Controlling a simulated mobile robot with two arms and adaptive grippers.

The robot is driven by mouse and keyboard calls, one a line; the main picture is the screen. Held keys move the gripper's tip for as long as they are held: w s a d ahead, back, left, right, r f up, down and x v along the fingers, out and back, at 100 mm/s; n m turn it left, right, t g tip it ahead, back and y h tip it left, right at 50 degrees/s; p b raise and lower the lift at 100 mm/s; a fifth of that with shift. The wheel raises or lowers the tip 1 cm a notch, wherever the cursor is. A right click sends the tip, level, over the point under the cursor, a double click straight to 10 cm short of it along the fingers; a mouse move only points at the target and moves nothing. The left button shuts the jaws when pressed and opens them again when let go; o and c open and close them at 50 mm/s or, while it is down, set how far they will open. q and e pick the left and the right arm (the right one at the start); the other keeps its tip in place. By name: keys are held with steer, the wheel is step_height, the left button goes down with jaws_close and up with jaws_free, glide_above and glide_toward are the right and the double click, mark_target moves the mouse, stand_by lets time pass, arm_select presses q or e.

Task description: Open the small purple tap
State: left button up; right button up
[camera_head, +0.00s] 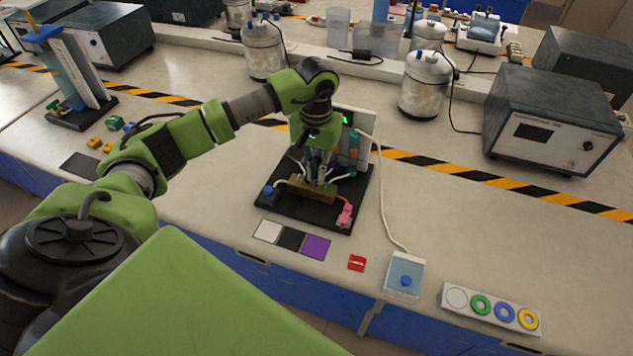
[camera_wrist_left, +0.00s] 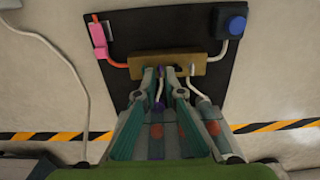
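My left gripper (camera_wrist_left: 160,76) points at the block. Its two fingertips stand on either side of the tap, with a narrow gap showing between them. In the head view my left gripper (camera_head: 318,172) is over the brass block (camera_head: 313,191), and its fingers hide the tap there. I cannot tell whether the fingers touch the tap. My right gripper is not in view.
The block is on a black board (camera_head: 280,204) with a blue knob (camera_head: 268,193) and a pink clip-like part (camera_head: 345,215). White, black and purple squares (camera_head: 316,246) lie in front. A grey instrument (camera_head: 548,125) stands further right.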

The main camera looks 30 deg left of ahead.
arm_select(q)
steer(key=shift+f+b, duration=0.4)
steer(key=shift+r, duration=0.4)
stand_by(0.4)
jaws_close()
steer(key=n, duration=0.5)
steer(key=shift+n, duration=1)
